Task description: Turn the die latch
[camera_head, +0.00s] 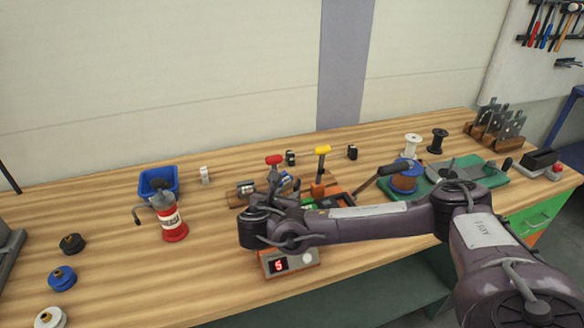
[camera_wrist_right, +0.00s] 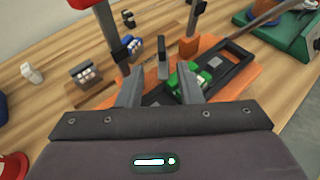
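The station with levers and dies has an orange base (camera_wrist_right: 232,86) with a black frame (camera_wrist_right: 235,60). A grey upright piece (camera_wrist_right: 163,52) stands just beyond my right gripper (camera_wrist_right: 160,70), near the gap between its fingers. I cannot tell for sure whether this piece is the die latch. A green block (camera_wrist_right: 192,80) with pale rollers sits beside the right finger. In the head view my right gripper (camera_head: 275,182) reaches over the station, partly hidden by my wrist. Its fingers are apart with nothing clearly held. My left gripper is not in view.
A red-topped post (camera_head: 274,160) and yellow-topped post (camera_head: 322,150) rise close by. A red-digit display box (camera_head: 290,262) sits in front.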

